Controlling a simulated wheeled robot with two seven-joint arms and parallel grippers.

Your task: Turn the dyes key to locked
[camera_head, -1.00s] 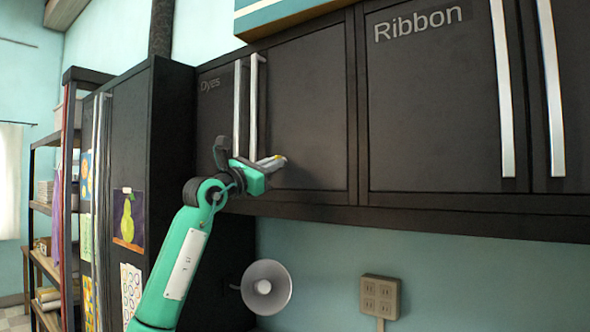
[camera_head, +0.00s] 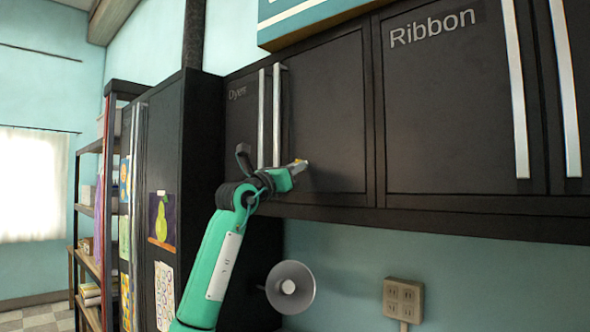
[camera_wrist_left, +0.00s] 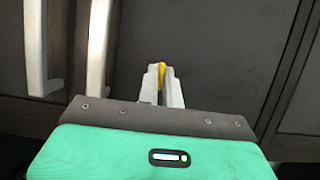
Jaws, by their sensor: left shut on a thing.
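The Dyes cabinet (camera_head: 332,115) is a black wall cabinet with two doors and two long upright metal handles (camera_head: 277,115); its label is at the top left. My left gripper (camera_head: 300,164) is at the lower part of its right door, just right of the handles. In the left wrist view the gripper (camera_wrist_left: 162,76) is shut on a small yellow key (camera_wrist_left: 163,73), which shows only as a thin strip between the fingertips. The lock and the key's turn angle are hidden by the fingers. Both doors look closed. My right gripper is not in view.
The Ribbon cabinet (camera_head: 455,115) with long metal handles adjoins on the right. Below are a round lamp (camera_head: 290,288) and a wall socket (camera_head: 404,298). A tall black cabinet (camera_head: 200,170) and a shelf rack (camera_head: 88,207) stand at the left.

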